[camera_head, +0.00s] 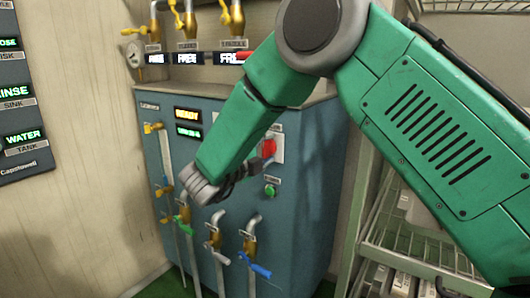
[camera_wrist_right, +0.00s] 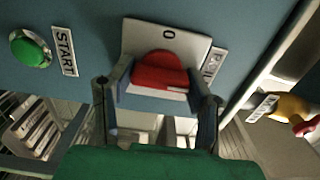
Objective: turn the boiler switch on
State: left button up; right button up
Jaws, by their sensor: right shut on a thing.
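The red boiler switch (camera_head: 269,148) sits on a pale plate (camera_head: 279,148) on the blue boiler cabinet's front. In the wrist view the red switch knob (camera_wrist_right: 160,70) lies between the two fingers of my right gripper (camera_wrist_right: 163,88), below a "0" mark on its plate (camera_wrist_right: 140,32). In the head view my right gripper (camera_head: 262,163) is at the switch, partly hidden by my green forearm. It is shut on the switch. My left gripper is not in view.
A green START button (camera_head: 271,191) is below the switch; it also shows in the wrist view (camera_wrist_right: 30,47). The cabinet (camera_head: 310,190) carries displays (camera_head: 188,115) reading READY and several taps, such as a blue-handled one (camera_head: 256,266). A wire rack (camera_head: 415,240) stands at right.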

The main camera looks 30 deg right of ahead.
dwell(0.4)
jog(key=o, duration=1.2)
jog(key=shift+d, duration=0.1)
jog(key=shift+c, duration=0.2)
jog(key=shift+w+f, duration=0.1)
jog(key=shift+a, duration=0.3)
jog(key=v, duration=1.1)
jog(key=shift+s, duration=0.2)
jog(key=shift+a+f, duration=0.1)
